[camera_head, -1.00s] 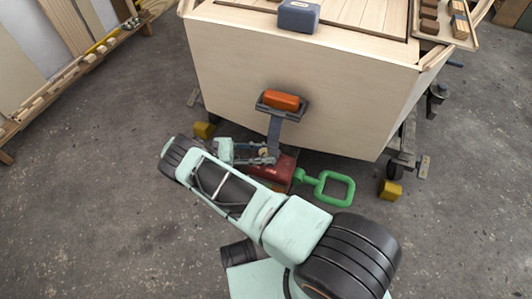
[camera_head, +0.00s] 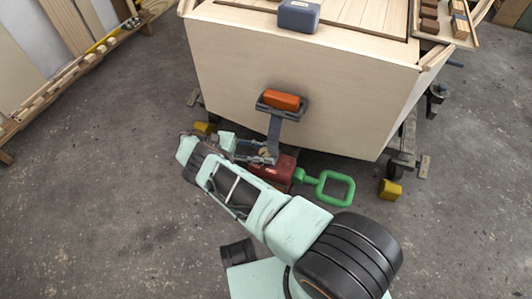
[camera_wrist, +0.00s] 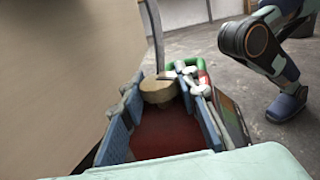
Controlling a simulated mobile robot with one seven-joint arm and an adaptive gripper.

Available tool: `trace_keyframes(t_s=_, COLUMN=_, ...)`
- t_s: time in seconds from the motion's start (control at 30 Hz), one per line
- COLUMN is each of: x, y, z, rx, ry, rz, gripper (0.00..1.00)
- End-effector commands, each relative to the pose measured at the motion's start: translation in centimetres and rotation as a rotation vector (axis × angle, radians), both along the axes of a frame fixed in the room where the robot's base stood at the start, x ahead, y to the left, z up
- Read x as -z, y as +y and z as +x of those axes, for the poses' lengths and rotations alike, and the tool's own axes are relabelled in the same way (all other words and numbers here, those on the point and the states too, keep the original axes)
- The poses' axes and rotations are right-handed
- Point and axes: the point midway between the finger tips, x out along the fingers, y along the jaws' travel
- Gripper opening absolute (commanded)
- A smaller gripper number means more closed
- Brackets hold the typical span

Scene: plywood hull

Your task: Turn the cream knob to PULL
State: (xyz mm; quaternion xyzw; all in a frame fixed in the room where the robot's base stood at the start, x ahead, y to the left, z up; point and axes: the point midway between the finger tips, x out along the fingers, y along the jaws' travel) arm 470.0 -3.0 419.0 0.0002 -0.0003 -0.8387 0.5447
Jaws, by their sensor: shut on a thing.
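The cream knob (camera_wrist: 158,90) shows in the wrist view as a tan round piece with a lighter part on top, between my fingers. In the head view the knob (camera_head: 265,152) is a small tan patch, mostly hidden by my gripper. It sits at the red box (camera_head: 283,172) in front of the hull. My gripper (camera_head: 262,151) is shut on the knob; in the wrist view its blue fingers (camera_wrist: 163,94) lie on either side. The red surface (camera_wrist: 170,130) shows below. I cannot read any PULL mark or the knob's pointing direction.
A green loop handle (camera_head: 336,188) sticks out right of the red box. The plywood hull (camera_head: 300,70) rises close behind, with an orange-handled piece (camera_head: 281,101) on a grey bracket. Yellow blocks (camera_head: 390,190) stand by the trolley wheels.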

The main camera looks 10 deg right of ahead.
Motion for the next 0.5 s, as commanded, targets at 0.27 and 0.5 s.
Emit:
trace_keyframes(t_s=0.27, x=0.07, y=0.07, z=-0.04, rx=0.001, ry=0.001, rz=0.003, gripper=0.40)
trace_keyframes(t_s=0.5, x=0.03, y=0.02, z=-0.02, rx=0.000, ry=0.001, rz=0.001, gripper=0.47)
